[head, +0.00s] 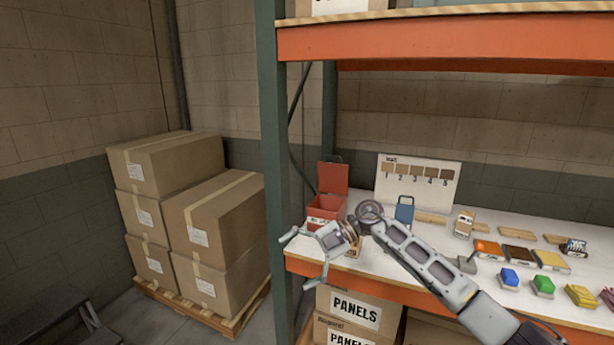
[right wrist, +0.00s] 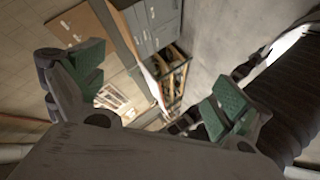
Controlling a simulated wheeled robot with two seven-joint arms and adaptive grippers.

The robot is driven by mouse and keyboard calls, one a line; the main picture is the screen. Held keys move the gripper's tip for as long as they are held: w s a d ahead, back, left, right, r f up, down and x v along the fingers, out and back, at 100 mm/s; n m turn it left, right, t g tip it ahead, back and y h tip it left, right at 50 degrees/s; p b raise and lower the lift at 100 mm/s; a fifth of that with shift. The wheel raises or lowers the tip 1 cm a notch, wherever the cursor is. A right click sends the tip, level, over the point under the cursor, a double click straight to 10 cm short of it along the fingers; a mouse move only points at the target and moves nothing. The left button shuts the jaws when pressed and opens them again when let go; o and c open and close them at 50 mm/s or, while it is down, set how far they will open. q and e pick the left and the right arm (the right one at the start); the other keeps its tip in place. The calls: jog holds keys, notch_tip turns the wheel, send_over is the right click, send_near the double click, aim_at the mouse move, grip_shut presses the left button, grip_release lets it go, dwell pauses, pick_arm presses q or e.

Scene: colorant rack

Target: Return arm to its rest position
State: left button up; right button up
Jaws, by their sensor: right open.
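My right arm (head: 430,264) reaches in from the lower right of the head view, over the front of the white shelf. My right gripper (head: 302,262) points left, just in front of the rack's green post. Its fingers are spread wide with nothing between them. In the right wrist view the same gripper (right wrist: 155,95) shows two green-padded fingers far apart, with only the distant room between them. My left gripper is not in the head view.
The rack's green post (head: 274,150) and orange beam (head: 440,42) stand close to the arm. A red open box (head: 328,200), a sample board (head: 417,182) and several coloured blocks (head: 543,284) are on the white shelf. Stacked cartons (head: 215,215) stand on a pallet at left.

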jog(key=w+d+f+m+t+y, duration=0.25)
jog(key=w+f+m+t, duration=0.35)
jog(key=f, duration=0.4)
jog(key=w+d+f+m+t+y, duration=0.2)
jog(key=w+d+f+m+t, duration=0.15)
jog(key=f+m+t, duration=0.5)
jog(key=s+d+f+m+t+h, duration=0.1)
jog(key=s+d+f+m+h, duration=0.25)
jog(key=f, duration=0.65)
jog(key=s+d+f+m+h, duration=0.25)
jog(key=d+f, duration=0.25)
jog(key=f, duration=0.5)
jog(key=s+d+f+m+t+h, duration=0.1)
jog(key=s+d+f+m+h, duration=0.2)
jog(key=f, duration=0.7)
jog(key=s+d+f+m+g+h, duration=0.2)
jog(key=s+d+f+g+h, duration=0.15)
jog(key=s+f, duration=0.75)
jog(key=s+d+f+m+g+h, duration=0.1)
jog(key=s+d+f+g+h, duration=0.3)
jog(key=s+f, duration=0.7)
jog(key=s+d+f+m+g, duration=0.1)
jog(key=s+f, duration=0.3)
jog(key=s, duration=1.1)
jog(key=s+d+f+m+g, duration=0.1)
jog(key=s+d+f+g, duration=0.2)
jog(key=s, duration=1.3)
jog(key=shift+s+d+f, duration=0.15)
jog(key=shift+s+f, duration=0.05)
jog(key=shift+f, duration=0.45)
